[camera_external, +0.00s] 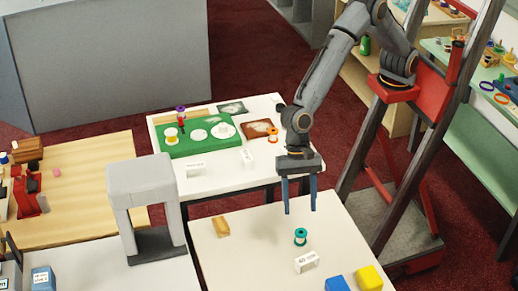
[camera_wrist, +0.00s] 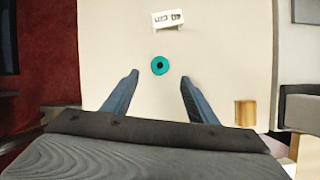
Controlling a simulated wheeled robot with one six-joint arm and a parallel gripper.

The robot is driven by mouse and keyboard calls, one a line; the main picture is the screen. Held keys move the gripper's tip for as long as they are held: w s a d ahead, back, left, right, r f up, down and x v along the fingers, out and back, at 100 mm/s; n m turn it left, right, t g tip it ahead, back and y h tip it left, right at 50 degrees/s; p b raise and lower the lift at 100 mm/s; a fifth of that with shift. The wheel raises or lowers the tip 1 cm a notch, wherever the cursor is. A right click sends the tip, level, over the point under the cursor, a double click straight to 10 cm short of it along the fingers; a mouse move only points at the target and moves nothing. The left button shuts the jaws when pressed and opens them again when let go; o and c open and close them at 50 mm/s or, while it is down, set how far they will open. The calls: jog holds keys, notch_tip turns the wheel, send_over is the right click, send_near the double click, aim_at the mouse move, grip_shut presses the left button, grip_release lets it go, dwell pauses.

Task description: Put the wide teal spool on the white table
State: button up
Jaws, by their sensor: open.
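A teal spool (camera_external: 300,237) stands upright on the pale front table (camera_external: 240,255). In the wrist view the spool (camera_wrist: 160,66) shows from above as a teal ring with a dark centre. My gripper (camera_external: 300,211) is open and empty, its blue fingers pointing down above the spool. In the wrist view the spool lies just beyond the line between my fingertips (camera_wrist: 159,77); nothing is between them. A white table (camera_external: 215,182) stands behind, holding a green board (camera_external: 170,151), small spools and cards.
On the front table are a white label block (camera_external: 307,262), a tan wooden block (camera_external: 220,226), a blue block (camera_external: 337,284) and a yellow block (camera_external: 369,278). A grey arch (camera_external: 142,172) stands to the left. The rear table's front has a label card (camera_external: 195,169).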

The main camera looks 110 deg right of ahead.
aim_at(300, 230)
jog(key=x, duration=0.4)
jog(key=shift+s+d+f, duration=0.1)
jog(key=shift+s+d, duration=0.1)
jog(key=shift+d, duration=0.2)
jog(key=shift+a+p+x, duration=0.2)
jog(key=shift+p+x, duration=0.4)
jog(key=shift+x, duration=0.9)
jog(key=shift+a+p+x, duration=0.2)
jog(key=shift+p+x, duration=0.4)
jog(key=shift+x, duration=0.9)
jog(key=shift+w, duration=0.15)
